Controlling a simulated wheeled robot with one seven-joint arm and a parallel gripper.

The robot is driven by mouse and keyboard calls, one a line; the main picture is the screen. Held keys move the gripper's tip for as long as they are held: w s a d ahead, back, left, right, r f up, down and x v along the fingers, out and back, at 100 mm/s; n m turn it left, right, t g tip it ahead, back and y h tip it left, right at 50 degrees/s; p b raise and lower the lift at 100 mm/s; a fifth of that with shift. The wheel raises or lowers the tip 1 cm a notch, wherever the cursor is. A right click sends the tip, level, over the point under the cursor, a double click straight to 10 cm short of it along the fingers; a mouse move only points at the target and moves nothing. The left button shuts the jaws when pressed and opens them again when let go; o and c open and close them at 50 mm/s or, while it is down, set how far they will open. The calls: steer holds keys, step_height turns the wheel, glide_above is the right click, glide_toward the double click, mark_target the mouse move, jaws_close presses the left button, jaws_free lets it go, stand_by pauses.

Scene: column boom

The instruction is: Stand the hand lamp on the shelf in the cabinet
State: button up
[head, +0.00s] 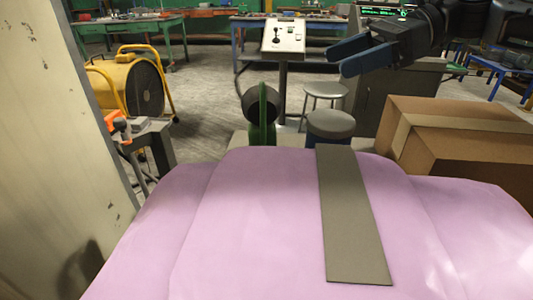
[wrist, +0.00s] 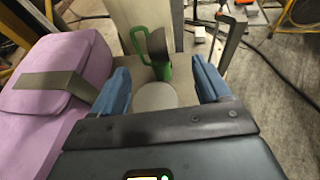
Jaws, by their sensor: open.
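A green upright object with a dark round head, which looks like the hand lamp (head: 263,115), stands on a pale surface ahead in the head view. It also shows in the wrist view (wrist: 138,42), beyond my fingertips. My gripper (head: 341,59) is raised at the upper right of the head view, with blue fingers. In the wrist view my gripper (wrist: 160,70) is open and empty, its fingers wide apart. I cannot make out the cabinet's shelf for certain.
A dark blue canister with a grey round lid (head: 331,122) stands right of the lamp. Cardboard boxes (head: 458,135) are at the right. A control panel on a post (head: 284,36), a stool (head: 325,90) and a yellow fan (head: 130,85) stand farther back. A pale panel (head: 50,130) fills the left.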

steer(key=b, duration=0.2)
steer(key=f+b, duration=0.1)
steer(key=b, duration=0.1)
steer(key=shift+s+f, duration=0.2)
steer(key=shift+f, duration=0.05)
steer(key=shift+s+b, duration=0.15)
steer(key=shift+b, duration=1.05)
steer(key=b, duration=0.2)
steer(key=shift+s+a+r+b, duration=0.2)
steer(key=shift+s+r+b, duration=0.15)
steer(key=shift+r, duration=0.05)
steer(key=shift+s+a, duration=0.1)
steer(key=shift+a, duration=0.05)
glide_toward(266, 90)
steer(key=x, duration=0.3)
steer(key=shift+f+b, duration=0.25)
steer(key=shift+b, duration=0.05)
steer(key=shift+b+x, duration=0.3)
steer(key=shift+x, duration=2.3)
steer(key=shift+a+r, duration=0.1)
steer(key=shift+r, duration=0.1)
jaws_close()
